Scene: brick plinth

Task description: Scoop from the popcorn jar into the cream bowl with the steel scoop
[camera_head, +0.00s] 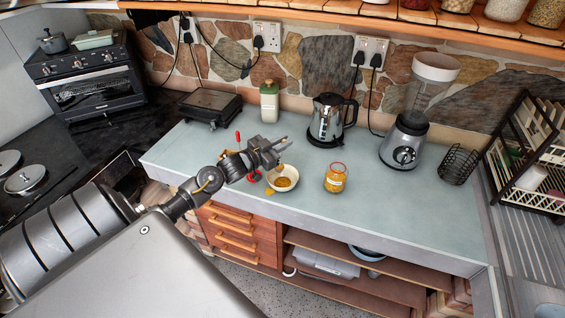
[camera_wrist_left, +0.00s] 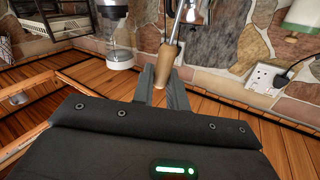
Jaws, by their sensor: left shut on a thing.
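The popcorn jar (camera_head: 335,178), filled yellow-orange with a red rim, stands upright on the pale counter. The small cream bowl (camera_head: 294,181) is left of it and has golden-brown contents. My left gripper (camera_head: 281,148) is above and just behind the bowl in the head view. In the left wrist view it is shut on the wooden handle (camera_wrist_left: 165,62) of the steel scoop (camera_wrist_left: 179,22). The scoop's far end runs out of the wrist view, so its load is hidden. In the head view the scoop is hard to make out against the gripper. My right gripper is not in view.
A red object (camera_head: 253,177) is partly hidden by my left arm. Small orange bits (camera_head: 269,192) lie beside the bowl. The counter right of the jar is clear.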

